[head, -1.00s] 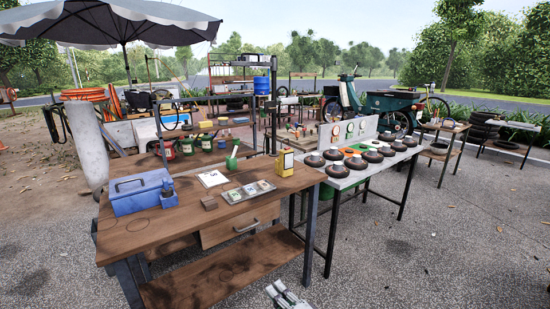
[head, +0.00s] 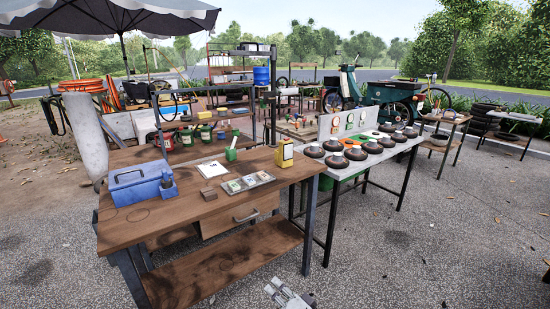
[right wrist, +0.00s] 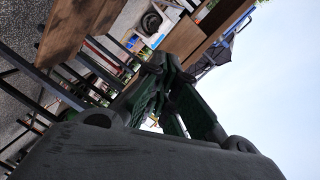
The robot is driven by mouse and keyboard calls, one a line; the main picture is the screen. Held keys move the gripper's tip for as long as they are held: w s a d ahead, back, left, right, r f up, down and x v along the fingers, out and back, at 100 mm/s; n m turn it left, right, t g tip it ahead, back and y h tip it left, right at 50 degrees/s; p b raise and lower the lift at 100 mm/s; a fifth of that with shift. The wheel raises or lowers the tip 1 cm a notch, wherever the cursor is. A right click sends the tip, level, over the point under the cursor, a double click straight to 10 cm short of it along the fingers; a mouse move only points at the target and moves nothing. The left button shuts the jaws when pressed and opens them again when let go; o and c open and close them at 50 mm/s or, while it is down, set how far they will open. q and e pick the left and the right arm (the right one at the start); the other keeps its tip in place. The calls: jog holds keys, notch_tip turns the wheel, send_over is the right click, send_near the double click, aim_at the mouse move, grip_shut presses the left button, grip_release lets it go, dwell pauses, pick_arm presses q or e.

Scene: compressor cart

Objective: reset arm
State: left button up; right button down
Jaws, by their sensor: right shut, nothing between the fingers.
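My right gripper (head: 288,296) shows at the bottom edge of the head view, low in front of the wooden workbench (head: 185,215) and apart from it. Only part of it is in the picture. In the right wrist view, its dark green-black fingers (right wrist: 163,68) come together at the tips, with nothing held between them. The underside of wooden furniture and pale sky show behind them, seen at a steep tilt. My left gripper is in neither view.
The workbench carries a blue toolbox (head: 135,184), a tray (head: 249,183) and a yellow can (head: 284,154). A grey table (head: 345,173) with several dark round discs adjoins it on the right. Paved ground (head: 420,250) at front right is clear.

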jog(key=s+d+f+n+g+h, duration=0.3)
jog(key=d+f+n+g+h, duration=0.15)
jog(key=d+f, duration=0.5)
jog(key=s+d+f+n+g+h, duration=0.2)
jog(key=d+f+n+g+h, duration=0.3)
jog(key=f, duration=0.8)
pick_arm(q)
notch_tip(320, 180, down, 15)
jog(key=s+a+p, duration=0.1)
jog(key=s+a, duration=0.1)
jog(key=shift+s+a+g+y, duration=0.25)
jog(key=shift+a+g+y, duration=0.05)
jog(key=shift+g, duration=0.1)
pick_arm(e)
jog(key=s+d+f, duration=0.2)
jog(key=s+f, duration=0.4)
jog(key=s, duration=0.3)
jog(key=s+d+f+m+g, duration=0.1)
jog(key=s+d+f, duration=0.2)
jog(key=s+f, duration=0.3)
jog(key=s, duration=0.3)
jog(key=shift+s+d, duration=0.25)
jog(key=shift+s, duration=0.05)
pick_arm(q)
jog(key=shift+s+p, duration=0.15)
jog(key=shift+p, duration=0.3)
pick_arm(e)
jog(key=shift+s+f+m+g, duration=0.1)
jog(key=shift+s+m+g, duration=0.05)
jog(key=shift+m+g, duration=0.1)
